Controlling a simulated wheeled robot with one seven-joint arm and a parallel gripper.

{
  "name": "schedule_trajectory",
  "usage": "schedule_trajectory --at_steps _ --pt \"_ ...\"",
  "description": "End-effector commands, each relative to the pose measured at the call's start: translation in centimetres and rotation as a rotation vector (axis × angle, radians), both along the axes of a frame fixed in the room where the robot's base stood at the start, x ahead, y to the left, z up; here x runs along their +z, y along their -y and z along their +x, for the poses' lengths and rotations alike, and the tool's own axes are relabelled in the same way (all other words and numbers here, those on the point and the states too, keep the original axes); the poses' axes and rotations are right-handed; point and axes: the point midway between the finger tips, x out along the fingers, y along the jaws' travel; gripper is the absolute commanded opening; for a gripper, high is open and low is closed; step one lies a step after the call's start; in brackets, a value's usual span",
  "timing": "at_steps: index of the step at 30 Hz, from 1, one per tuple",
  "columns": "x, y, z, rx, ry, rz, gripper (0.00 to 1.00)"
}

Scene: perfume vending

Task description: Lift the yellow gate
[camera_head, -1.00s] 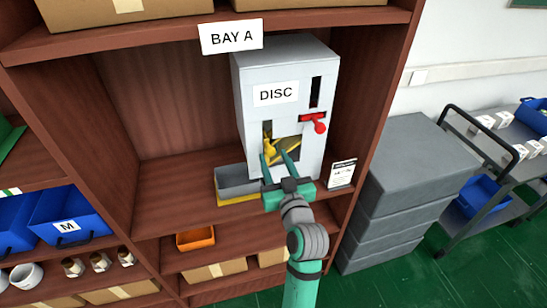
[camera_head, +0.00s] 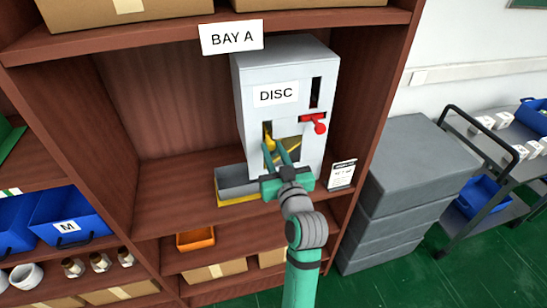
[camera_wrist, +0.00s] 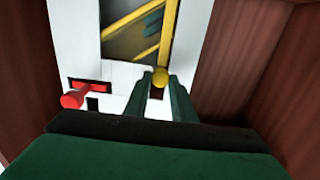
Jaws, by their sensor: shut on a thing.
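The grey DISC machine (camera_head: 285,75) stands on the BAY A shelf, with an opening low on its front. The yellow gate (camera_head: 290,146) shows there as yellow bars across a dark opening; they also show in the wrist view (camera_wrist: 146,20). Its round yellow knob (camera_head: 269,143) sits at a slot left of the opening. My gripper (camera_head: 276,149) reaches the machine's front from below. In the wrist view its fingers (camera_wrist: 160,82) are shut on the knob (camera_wrist: 160,76), one on each side. My fingers hide part of the opening in the head view.
A red lever (camera_head: 319,126) sticks out at the right, above the opening. A grey bin (camera_head: 237,182) with a yellow front edge stands left of my gripper. A small sign (camera_head: 342,174) stands at right. The shelf's left side is clear.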

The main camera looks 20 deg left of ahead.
Motion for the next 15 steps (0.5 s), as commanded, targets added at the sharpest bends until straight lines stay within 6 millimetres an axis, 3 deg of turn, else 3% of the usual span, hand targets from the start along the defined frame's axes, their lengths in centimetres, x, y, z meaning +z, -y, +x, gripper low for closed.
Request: schedule_trajectory --at_steps 1,6,15 --pt "1.4 0.0 0.0 0.0 0.009 0.0 0.0" --pt "3.6 0.0 0.0 0.0 0.006 0.002 0.0" --pt "4.1 0.1 0.0 -0.002 0.002 0.001 0.0"
